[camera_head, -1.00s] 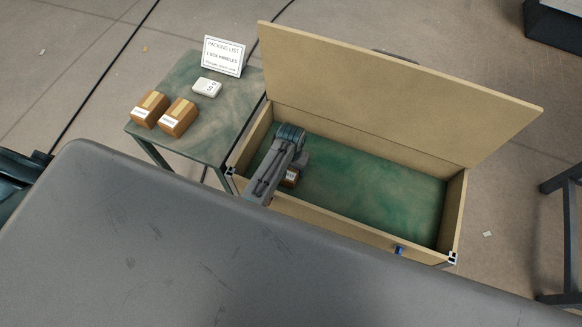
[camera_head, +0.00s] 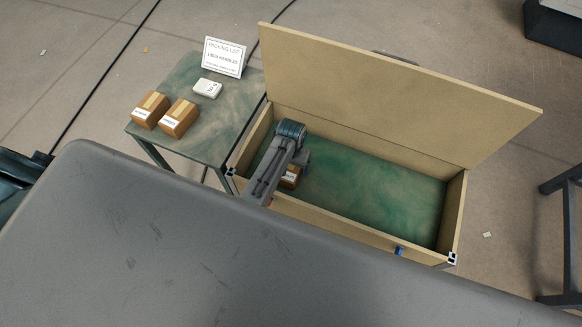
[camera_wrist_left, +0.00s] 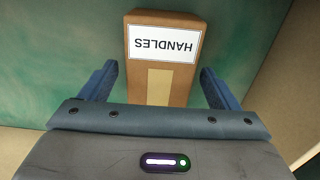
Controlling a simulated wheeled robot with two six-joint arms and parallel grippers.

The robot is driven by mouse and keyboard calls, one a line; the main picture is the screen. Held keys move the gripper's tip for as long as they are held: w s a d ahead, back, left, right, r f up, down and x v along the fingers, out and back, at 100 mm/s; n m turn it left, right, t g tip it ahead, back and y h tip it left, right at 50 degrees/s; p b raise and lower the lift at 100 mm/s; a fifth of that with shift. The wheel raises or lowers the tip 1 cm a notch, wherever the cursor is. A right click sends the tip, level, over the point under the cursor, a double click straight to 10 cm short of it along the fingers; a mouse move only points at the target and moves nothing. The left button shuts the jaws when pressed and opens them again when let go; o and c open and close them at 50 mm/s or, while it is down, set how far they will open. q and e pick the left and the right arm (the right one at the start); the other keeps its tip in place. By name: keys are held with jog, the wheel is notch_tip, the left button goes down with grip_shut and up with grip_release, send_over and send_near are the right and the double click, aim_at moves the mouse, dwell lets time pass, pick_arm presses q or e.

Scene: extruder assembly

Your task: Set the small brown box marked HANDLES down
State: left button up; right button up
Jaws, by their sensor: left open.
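The small brown box marked HANDLES (camera_head: 291,176) rests on the green floor of the open wooden crate (camera_head: 455,215), near its left end. My left arm reaches over the crate's front wall and partly hides the box. In the left wrist view the box (camera_wrist_left: 182,77) lies between the two blue fingers of my left gripper (camera_wrist_left: 160,88), its white label upside down. The fingers stand apart from the box, with a gap on each side. My right gripper is not in view.
The crate's lid (camera_head: 400,85) stands open at the back. The crate floor to the right is clear. A side table (camera_head: 235,105) on the left holds two brown boxes (camera_head: 150,110) (camera_head: 179,118), a white device (camera_head: 208,88) and a packing list sign (camera_head: 225,57).

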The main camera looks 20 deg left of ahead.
pick_arm(q)
notch_tip(320, 180, up, 10)
jog(key=shift+f, duration=0.2)
